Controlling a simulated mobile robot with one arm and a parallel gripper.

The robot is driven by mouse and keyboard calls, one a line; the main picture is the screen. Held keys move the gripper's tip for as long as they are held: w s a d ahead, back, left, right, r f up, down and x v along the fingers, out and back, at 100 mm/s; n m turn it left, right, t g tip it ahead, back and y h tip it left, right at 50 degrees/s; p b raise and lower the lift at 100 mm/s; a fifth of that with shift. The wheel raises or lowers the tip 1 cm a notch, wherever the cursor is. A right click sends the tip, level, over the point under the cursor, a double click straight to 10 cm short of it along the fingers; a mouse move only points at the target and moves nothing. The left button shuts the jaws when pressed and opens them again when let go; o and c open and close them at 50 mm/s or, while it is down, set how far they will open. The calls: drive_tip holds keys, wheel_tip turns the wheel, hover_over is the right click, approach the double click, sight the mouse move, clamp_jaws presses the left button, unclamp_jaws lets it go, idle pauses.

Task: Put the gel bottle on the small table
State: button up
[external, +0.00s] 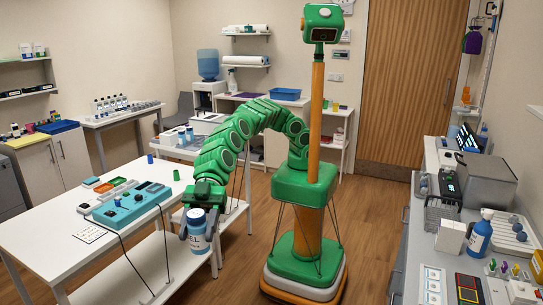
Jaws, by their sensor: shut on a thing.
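My gripper (197,222) points down and is shut on the gel bottle (198,239), a blue and white bottle held roughly upright. In the picture it hangs just right of the long white table's near right end, in front of a low white shelf. The fingers hide part of the bottle. A smaller white table (177,153) with bottles on it stands behind my arm, which hides part of its top. I cannot tell for sure that this is the small table.
The long white table (40,238) carries a teal device (132,203), trays and small cups. The wooden floor (365,220) between my base and that counter is clear.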

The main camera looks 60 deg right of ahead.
drive_tip(key=s+d+n+g+h, duration=0.2)
drive_tip(key=s+d, duration=0.3)
drive_tip(key=s, duration=0.8)
drive_tip(key=s+d+n+g+h, duration=0.1)
drive_tip(key=s+d+n+g, duration=0.2)
drive_tip(key=s, duration=1)
drive_tip(key=s+d+n+g+h, duration=0.2)
drive_tip(key=s+d, duration=0.4)
drive_tip(key=s, duration=0.8)
drive_tip(key=s+d+r+n+g+h, duration=0.1)
drive_tip(key=s+d+r+n+h, duration=0.15)
drive_tip(key=s+d, duration=0.65)
drive_tip(key=s+d+r+n+h, duration=0.1)
drive_tip(key=s+d+n+h, duration=0.2)
drive_tip(key=s+d, duration=0.65)
drive_tip(key=s+d+r+n+g+h, duration=0.1)
drive_tip(key=s+d+r+n+h, duration=0.15)
drive_tip(key=s+d, duration=0.65)
drive_tip(key=shift+h, duration=0.4)
drive_tip(key=shift+w+d+f, duration=0.35)
drive_tip(key=shift+w+f, duration=0.1)
drive_tip(key=shift+f, duration=3.95)
drive_tip(key=shift+w+d+f, duration=0.3)
drive_tip(key=shift+w+f, duration=0.1)
drive_tip(key=shift+f, duration=4.05)
drive_tip(key=shift+w+d+f, duration=0.35)
drive_tip(key=shift+w+f, duration=0.1)
drive_tip(key=shift+f, duration=3.95)
drive_tip(key=shift+f, duration=0.1)
drive_tip(key=o, duration=1.1)
